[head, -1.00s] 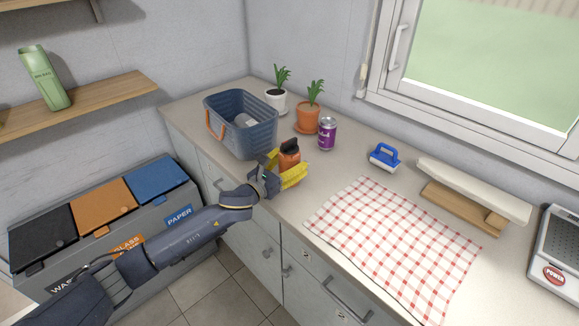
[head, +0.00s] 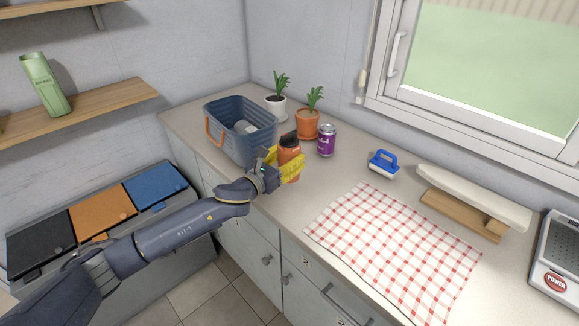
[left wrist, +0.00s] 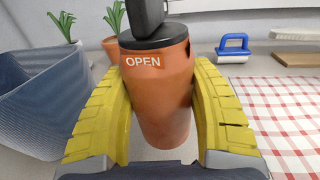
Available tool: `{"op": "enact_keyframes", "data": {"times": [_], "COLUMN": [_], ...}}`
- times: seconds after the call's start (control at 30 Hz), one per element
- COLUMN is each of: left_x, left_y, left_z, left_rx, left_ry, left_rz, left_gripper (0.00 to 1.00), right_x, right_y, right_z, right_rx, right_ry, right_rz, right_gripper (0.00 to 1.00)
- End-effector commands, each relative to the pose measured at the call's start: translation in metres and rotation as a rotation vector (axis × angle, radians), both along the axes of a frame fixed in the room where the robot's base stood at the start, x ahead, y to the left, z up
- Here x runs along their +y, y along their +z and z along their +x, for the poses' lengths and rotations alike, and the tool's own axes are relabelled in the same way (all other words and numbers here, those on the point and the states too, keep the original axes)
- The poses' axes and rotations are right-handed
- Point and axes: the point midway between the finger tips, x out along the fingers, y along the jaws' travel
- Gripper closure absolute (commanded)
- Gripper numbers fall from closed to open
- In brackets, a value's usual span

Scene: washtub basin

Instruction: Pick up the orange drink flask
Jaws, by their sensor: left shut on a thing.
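The orange drink flask (head: 289,154) has a black lid and stands upright on the counter or just above it; I cannot tell which. In the left wrist view the flask (left wrist: 160,95) sits between the yellow fingers, with the word OPEN near its top. My left gripper (head: 286,165) is shut on the flask, with a yellow finger on each side of its body. The gripper also fills the lower part of the left wrist view (left wrist: 163,110). My right gripper is not in view.
A blue-grey basket (head: 240,148) is close on the left. A purple can (head: 326,140), an orange plant pot (head: 307,125) and a white one (head: 276,104) stand behind. A blue-handled brush (head: 383,164) and a checked cloth (head: 395,250) lie to the right.

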Motion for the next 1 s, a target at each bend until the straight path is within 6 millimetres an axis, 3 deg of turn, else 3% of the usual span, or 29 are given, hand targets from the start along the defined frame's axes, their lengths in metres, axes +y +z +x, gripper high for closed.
{"op": "enact_keyframes", "data": {"times": [0.03,0.2,0.5,0.73,1.0], "left_x": [0.001,0.001,0.001,0.000,0.000], "left_y": [0.016,0.055,0.112,0.140,0.153], "left_z": [0.001,0.001,0.000,0.000,0.000], "left_rx": [-0.009,-0.008,-0.006,-0.004,-0.001], "left_ry": [-0.001,0.000,0.001,0.000,0.001], "left_rz": [0.002,0.003,0.001,0.001,0.000], "left_gripper": [0.71,0.71,0.71,0.71,0.71], "right_x": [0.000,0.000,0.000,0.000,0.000], "right_y": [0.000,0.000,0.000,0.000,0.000], "right_z": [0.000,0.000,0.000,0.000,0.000], "right_rx": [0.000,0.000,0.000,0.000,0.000], "right_ry": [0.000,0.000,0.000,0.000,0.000], "right_rz": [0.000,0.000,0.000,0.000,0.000], "right_gripper": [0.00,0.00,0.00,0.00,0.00]}}
